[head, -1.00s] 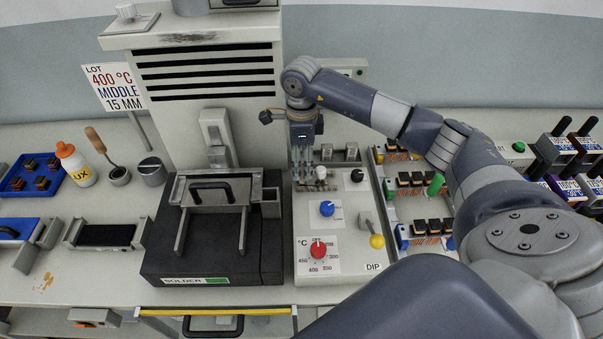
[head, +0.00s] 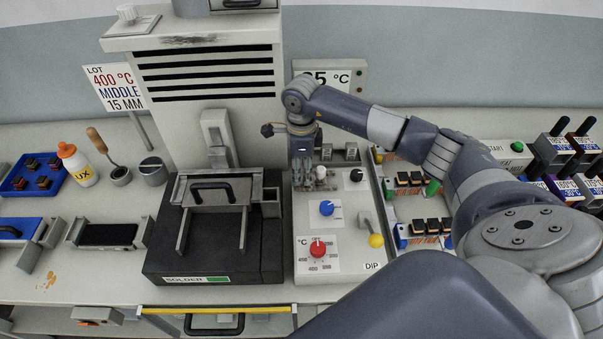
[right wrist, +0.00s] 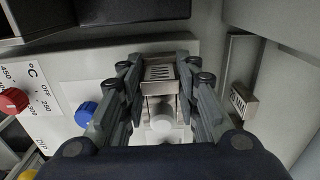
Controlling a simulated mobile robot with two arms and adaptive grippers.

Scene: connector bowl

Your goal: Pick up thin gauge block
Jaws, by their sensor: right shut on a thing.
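My right gripper (head: 310,184) points down over the back part of the grey dip control panel. In the right wrist view its fingers (right wrist: 160,66) are shut on a small metal block with dark engraved lines, the thin gauge block (right wrist: 160,74), near the fingertips. In the head view the block is small and partly covered by the fingers. A white knob (right wrist: 163,124) shows between the fingers, below the block. Another similar metal block (right wrist: 243,101) is apart, to the right in the wrist view. My left gripper is not in view.
Two small metal blocks (head: 327,152) (head: 351,151) stand at the panel's back edge. Component racks (head: 415,205) lie right.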

